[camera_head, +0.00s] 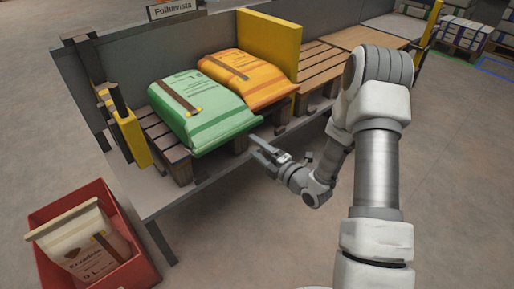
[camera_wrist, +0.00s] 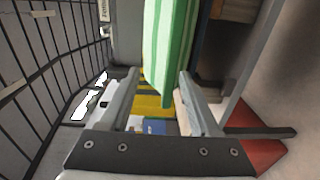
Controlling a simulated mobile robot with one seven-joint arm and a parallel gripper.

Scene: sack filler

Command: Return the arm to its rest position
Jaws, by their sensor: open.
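My gripper (camera_head: 266,149) is open, in front of the near edge of the slatted platform, just right of the green sack's lower corner. In the wrist view its two fingers (camera_wrist: 160,100) stand apart, and the green sack (camera_wrist: 172,45) shows beyond and partly between them; I cannot tell whether they touch. In the head view the green sack (camera_head: 205,108) lies flat on the wooden slats with a brown strip on it. An orange sack (camera_head: 246,77) lies beside it to the right. My arm reaches from the lower right, bent at the elbow.
A yellow panel (camera_head: 271,45) stands behind the orange sack, and a yellow post (camera_head: 130,135) stands left of the green sack. A red bin (camera_head: 136,265) holding a pale sack (camera_head: 82,245) sits on the floor at lower left. Floor (camera_head: 235,245) before the bench is clear.

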